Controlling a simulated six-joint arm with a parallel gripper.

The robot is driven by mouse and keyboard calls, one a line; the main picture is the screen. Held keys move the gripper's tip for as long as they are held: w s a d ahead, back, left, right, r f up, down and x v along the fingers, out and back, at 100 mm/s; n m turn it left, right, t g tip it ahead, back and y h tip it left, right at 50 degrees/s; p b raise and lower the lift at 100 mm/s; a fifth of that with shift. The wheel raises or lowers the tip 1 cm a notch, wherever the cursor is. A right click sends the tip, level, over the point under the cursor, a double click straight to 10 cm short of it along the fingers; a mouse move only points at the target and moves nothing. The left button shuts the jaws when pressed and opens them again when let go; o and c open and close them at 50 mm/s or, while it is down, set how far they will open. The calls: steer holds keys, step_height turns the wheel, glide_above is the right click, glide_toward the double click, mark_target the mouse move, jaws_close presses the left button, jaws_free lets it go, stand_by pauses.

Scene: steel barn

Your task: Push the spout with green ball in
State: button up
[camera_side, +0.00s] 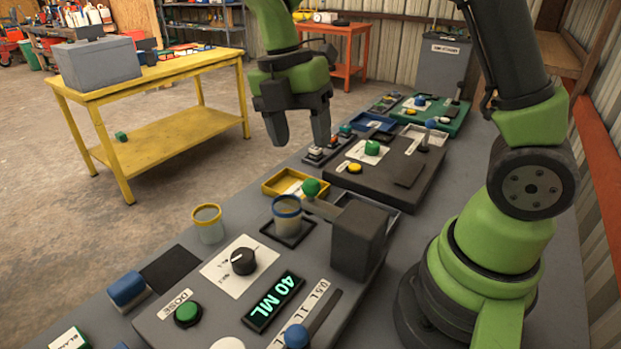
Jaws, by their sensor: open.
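The green ball (311,187) stands at the end of a short pale spout bar that reaches out beside the dark upright block (358,240) of the dosing station. A clear cup with a blue rim (287,215) stands on a black square pad just left of and nearer than the ball. My gripper (299,138) hangs fingers down above the bench's far left edge, behind and above the ball in the picture. Its two fingers are apart with nothing between them. It is not touching the ball. How far the spout sticks out is hard to tell.
A yellow tray (278,184) lies behind the ball. A black panel with a green button (371,147) is farther back. In front are a dial (243,261), a "40 ML" display (273,302), a green dose button (187,313) and a yellow-rimmed cup (208,223).

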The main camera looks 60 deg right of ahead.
mark_target(311, 180)
steer(key=f, duration=0.2)
steer(key=s+f, duration=0.1)
steer(key=f, duration=0.5)
steer(key=shift+s+d, duration=0.15)
steer(key=shift+s, duration=0.15)
jaws_close()
steer(key=shift+s, duration=1.8)
jaws_free()
step_height(311, 180, up, 10)
steer(key=w, duration=0.2)
steer(key=shift+a, duration=0.2)
